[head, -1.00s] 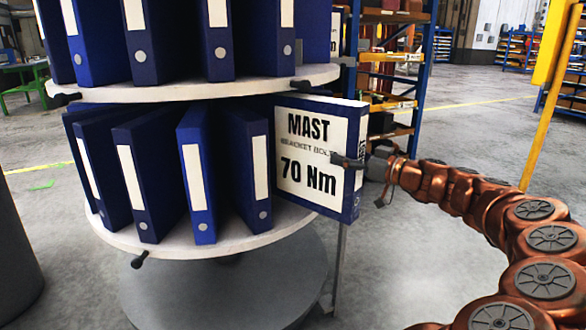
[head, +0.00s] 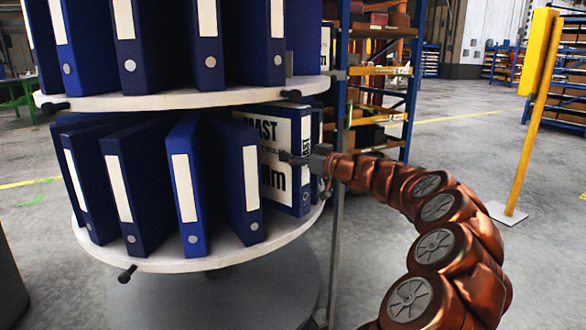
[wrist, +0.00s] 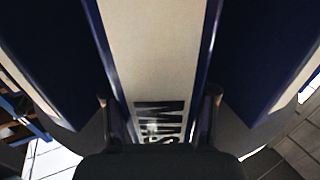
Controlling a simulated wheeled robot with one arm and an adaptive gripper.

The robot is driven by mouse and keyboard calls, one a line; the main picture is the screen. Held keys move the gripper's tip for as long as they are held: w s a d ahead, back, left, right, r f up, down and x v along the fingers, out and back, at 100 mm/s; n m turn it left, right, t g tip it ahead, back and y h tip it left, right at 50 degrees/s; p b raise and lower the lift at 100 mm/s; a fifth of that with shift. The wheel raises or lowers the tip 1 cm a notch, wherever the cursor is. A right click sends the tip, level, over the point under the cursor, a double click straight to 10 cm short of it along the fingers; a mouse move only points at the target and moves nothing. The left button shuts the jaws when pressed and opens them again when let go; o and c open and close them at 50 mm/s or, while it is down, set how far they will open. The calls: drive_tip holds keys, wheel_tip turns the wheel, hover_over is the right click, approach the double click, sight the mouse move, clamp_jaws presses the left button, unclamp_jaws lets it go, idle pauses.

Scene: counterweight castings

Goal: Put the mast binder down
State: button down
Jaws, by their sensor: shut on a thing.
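The mast binder (head: 277,152) is blue with a large white label and stands upright at the right side of the lower carousel shelf (head: 180,262). Another binder (head: 236,178) hides part of its label. My gripper (head: 296,159) is shut on the mast binder at its spine edge. In the wrist view the binder's white spine label (wrist: 152,50) lies between my two fingers (wrist: 158,108), with the letters MAS showing. Blue binders flank it on both sides there. Whether its bottom touches the shelf is hard to tell.
Several blue binders (head: 187,190) stand on the lower shelf to the left. An upper shelf (head: 190,100) with more binders is above. A thin upright post (head: 338,220) stands close on the right. A yellow post (head: 535,110) is farther right, with open floor around it.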

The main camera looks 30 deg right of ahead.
wheel_tip(320, 180, down, 4)
drive_tip(key=shift+r+b, duration=0.25)
drive_tip(key=shift+b, duration=0.4)
drive_tip(key=shift+c, duration=1.7)
unclamp_jaws()
drive_tip(key=p, duration=0.2)
approach(294, 166)
drive_tip(key=shift+w+d+f, duration=0.35)
drive_tip(key=shift+d+f, duration=0.05)
drive_tip(key=shift+d, duration=0.2)
drive_tip(key=shift+w+d+f, duration=0.35)
drive_tip(key=shift+d, duration=0.3)
drive_tip(key=shift+a, duration=0.1)
